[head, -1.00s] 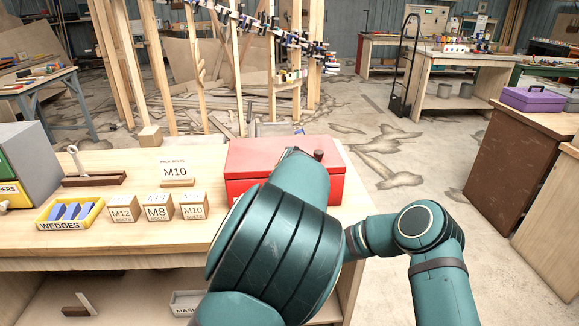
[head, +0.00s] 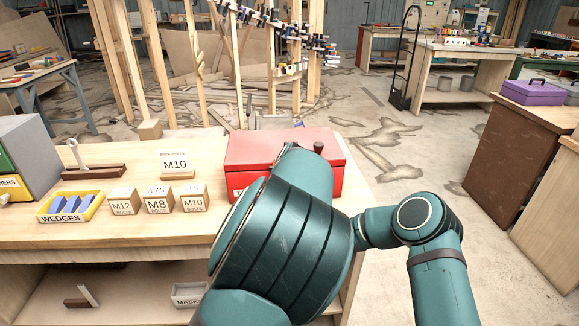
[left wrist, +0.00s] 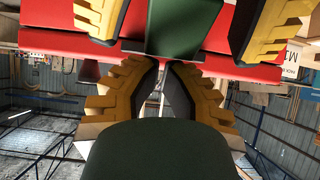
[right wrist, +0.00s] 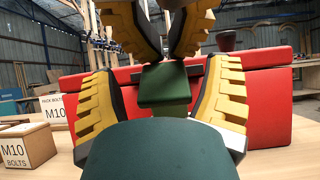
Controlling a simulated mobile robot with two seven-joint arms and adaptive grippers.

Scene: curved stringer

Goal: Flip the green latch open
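A red box (head: 250,150) stands on the wooden bench in the head view; my arm hides much of its front. In the right wrist view a green latch (right wrist: 165,88) projects from the box front near the lid seam. My right gripper (right wrist: 152,82) is open, its yellow fingers apart on either side of the latch. My left gripper (left wrist: 161,64) reaches down from above, its tips close together at the edge of the latch, which shows in the left wrist view (left wrist: 178,28). I cannot tell whether they touch it. Both grippers are hidden in the head view.
Labelled wooden blocks (head: 158,200), an M10 sign (head: 175,162) and a yellow wedges tray (head: 70,207) stand left of the box. A dark knob (head: 318,147) sits on its lid.

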